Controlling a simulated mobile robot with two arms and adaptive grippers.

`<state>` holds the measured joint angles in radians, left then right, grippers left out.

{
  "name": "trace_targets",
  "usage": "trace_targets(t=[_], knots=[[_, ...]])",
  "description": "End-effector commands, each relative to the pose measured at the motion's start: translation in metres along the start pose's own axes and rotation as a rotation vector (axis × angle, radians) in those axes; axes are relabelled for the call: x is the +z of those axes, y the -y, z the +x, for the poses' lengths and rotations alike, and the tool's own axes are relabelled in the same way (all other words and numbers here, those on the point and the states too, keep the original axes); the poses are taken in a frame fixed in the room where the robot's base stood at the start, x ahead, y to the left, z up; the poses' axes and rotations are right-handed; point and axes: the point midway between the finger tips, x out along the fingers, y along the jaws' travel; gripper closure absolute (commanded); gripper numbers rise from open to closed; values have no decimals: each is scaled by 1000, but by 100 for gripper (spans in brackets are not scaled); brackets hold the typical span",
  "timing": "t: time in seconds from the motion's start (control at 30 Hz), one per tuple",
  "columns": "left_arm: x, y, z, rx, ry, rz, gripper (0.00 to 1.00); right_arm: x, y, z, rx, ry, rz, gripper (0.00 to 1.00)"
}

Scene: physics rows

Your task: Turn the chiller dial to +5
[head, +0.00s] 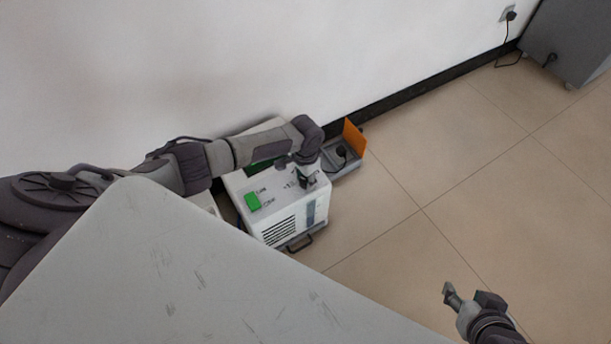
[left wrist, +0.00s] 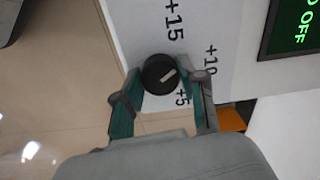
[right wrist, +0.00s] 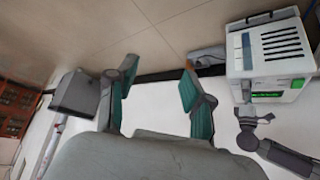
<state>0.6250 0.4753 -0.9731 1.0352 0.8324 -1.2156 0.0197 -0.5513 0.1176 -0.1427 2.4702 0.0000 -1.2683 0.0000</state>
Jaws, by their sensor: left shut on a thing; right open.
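The chiller (head: 279,215) is a white box on the floor by the wall. In the left wrist view its round black dial (left wrist: 156,78) has a pale pointer line slanting up and right, roughly toward the +10 label (left wrist: 210,60). The +5 label (left wrist: 183,98) is below right of the dial, and +15 (left wrist: 174,20) is above. My left gripper (head: 305,182) is over the chiller's top, its fingers (left wrist: 160,88) shut on the dial from both sides. My right gripper (head: 470,292) is open and empty above the floor, far from the chiller (right wrist: 268,65).
A dark display with green text (left wrist: 295,28) is on the chiller. A grey box with an orange flap (head: 354,137) stands behind it. A grey table (head: 190,270) fills the lower left. A grey cabinet (head: 570,40) is far right; floor between is clear.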

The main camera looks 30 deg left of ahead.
Motion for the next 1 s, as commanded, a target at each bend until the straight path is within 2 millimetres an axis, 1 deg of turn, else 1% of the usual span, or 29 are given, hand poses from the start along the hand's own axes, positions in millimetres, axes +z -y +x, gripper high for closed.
trace_targets(t=[0.2,0.4,0.5,0.6,1.0], knots=[[-1,-1,-2,1,-1,182,94,32,-4,-12,9,167,5,49],[-1,0,-1,0,-1,372,94,54,-6,-21,14,276,9,49],[-1,0,-1,0,-2,468,94,61,-7,-24,16,314,10,49],[-1,-1,-1,1,-2,563,94,65,-8,-27,17,336,11,49],[-1,0,0,0,-2,943,94,64,-8,-27,16,332,11,49]])
